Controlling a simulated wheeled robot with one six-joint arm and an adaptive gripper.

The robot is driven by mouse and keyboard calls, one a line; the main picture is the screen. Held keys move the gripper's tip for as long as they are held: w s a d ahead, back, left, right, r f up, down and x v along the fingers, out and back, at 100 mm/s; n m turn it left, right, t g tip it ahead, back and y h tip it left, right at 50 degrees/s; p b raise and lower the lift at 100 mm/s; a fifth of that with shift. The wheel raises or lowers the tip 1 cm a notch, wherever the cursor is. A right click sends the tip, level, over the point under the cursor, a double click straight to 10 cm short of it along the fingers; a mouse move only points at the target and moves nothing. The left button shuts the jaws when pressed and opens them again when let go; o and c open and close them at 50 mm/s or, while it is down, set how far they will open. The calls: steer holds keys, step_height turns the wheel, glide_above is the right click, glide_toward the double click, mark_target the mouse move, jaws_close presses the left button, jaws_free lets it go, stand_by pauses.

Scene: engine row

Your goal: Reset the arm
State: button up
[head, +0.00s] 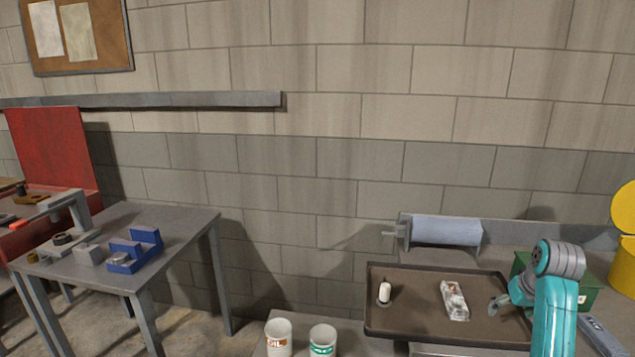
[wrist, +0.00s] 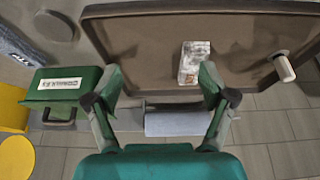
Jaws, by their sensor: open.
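My teal arm stands at the right of the head view, with my gripper (head: 500,301) over the right part of a brown tray. In the wrist view my gripper (wrist: 160,86) has its two fingers spread wide, with nothing between them. A white and grey patterned box (head: 454,300) lies on the tray, left of my gripper. It also shows in the wrist view (wrist: 193,63), close to the right finger but not held. The exact height of my gripper over the tray is hard to tell.
The tray (head: 415,336) also holds a small white cylinder (head: 384,292). A blue-grey roll (head: 446,230) lies behind it. A green box (wrist: 65,88) and yellow containers (head: 623,265) stand at the right. Two white tins (head: 279,338) stand left. A metal table (head: 180,218) bears blue blocks.

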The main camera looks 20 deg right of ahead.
steer(key=shift+n+t, duration=0.3)
steer(key=shift+t, duration=0.2)
steer(key=a+f, duration=0.2)
steer(key=f, duration=0.1)
steer(key=a+f, duration=0.3)
steer(key=f, duration=0.1)
steer(key=w+a+f, duration=0.1)
steer(key=a+f, duration=0.2)
steer(key=f, duration=0.1)
steer(key=s+a+f+n+t, duration=0.15)
steer(key=s+a+f, duration=0.25)
steer(key=a+f, duration=0.85)
steer(key=s+a+f+t, duration=0.25)
steer(key=s+a, duration=0.75)
steer(key=a, duration=0.5)
steer(key=s+a+r+n+t, duration=0.1)
steer(key=s+a+r+t, duration=0.1)
steer(key=s+a+r, duration=0.2)
steer(key=s+a+r+n+t+y, duration=0.1)
steer(key=s+a+r+t, duration=0.1)
steer(key=s+a+r, duration=0.2)
steer(key=s+a+r+n+t+y, duration=0.1)
steer(key=s+a+r, duration=0.3)
steer(key=s+r, duration=0.5)
steer(key=s+n, duration=0.1)
steer(key=s, duration=0.5)
steer(key=shift+t, duration=0.4)
